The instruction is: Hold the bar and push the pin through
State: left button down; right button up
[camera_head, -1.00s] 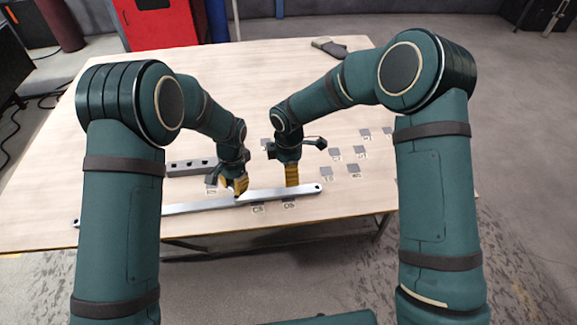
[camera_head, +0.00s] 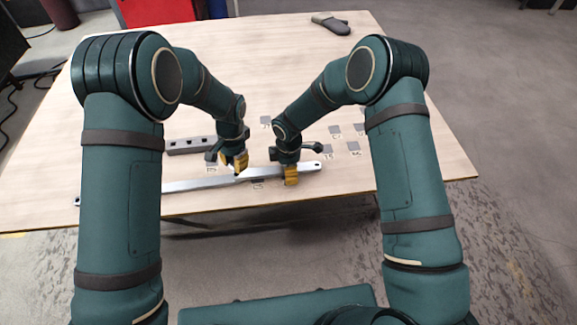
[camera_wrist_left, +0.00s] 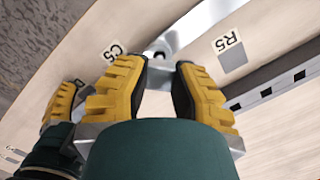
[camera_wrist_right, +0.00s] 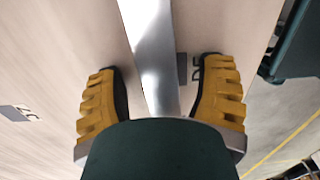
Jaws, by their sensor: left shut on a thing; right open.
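The long silver bar (camera_head: 197,185) lies across the table near its front edge, with a hole near its right end. My left gripper (camera_head: 236,165) is shut on the bar near its middle. In the left wrist view, the fingers (camera_wrist_left: 160,80) stand on either side of silver metal, with a dark hole just beyond them. My right gripper (camera_head: 291,178) is open over the right part of the bar. In the right wrist view, the bar (camera_wrist_right: 152,50) runs between the spread fingers (camera_wrist_right: 160,95), apart from both. I cannot pick out a pin.
A grey block with several holes (camera_head: 190,146) lies behind the bar on the left. Grey marked squares (camera_head: 335,130) are spread over the wooden table (camera_head: 290,60). A dark object (camera_head: 330,22) lies at the far edge. The table's middle is mostly clear.

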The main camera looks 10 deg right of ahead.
grip_shut()
pick_arm(q)
jog(key=shift+f, duration=1.7)
pick_arm(e)
jog(key=shift+s+f, duration=0.1)
jog(key=shift+s, duration=0.05)
dwell(1.8)
pick_arm(q)
jog(key=c, duration=0.8)
grip_release()
jog(key=shift+c, duration=0.2)
jog(key=shift+r, duration=0.1)
jog(key=shift+r, duration=2.95)
